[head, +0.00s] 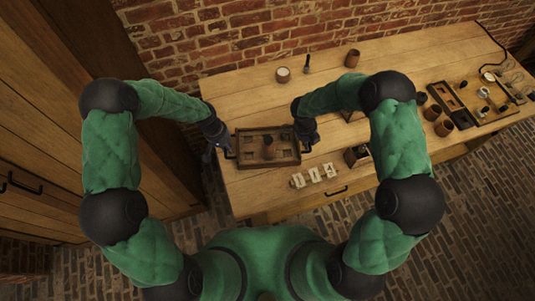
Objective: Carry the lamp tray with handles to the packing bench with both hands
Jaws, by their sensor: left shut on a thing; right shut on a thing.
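The lamp tray (250,161) is a dark brown rectangular tray with a handle at each short end. A small dark brown object (268,147) stands inside it. The tray is over the left end of a wooden bench; I cannot tell whether it rests on the top or hangs just above it. My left gripper (226,152) is shut on the tray's left handle. My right gripper (306,145) is shut on the right handle. The fingers are small and partly hidden by the wrists. I cannot tell which bench is the packing bench.
A pale-topped jar (283,74) and a brown cup (352,58) stand at the back. Trays and jars (447,96) crowd the right end. A brick wall (230,30) is behind; wooden cabinets (50,120) stand left.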

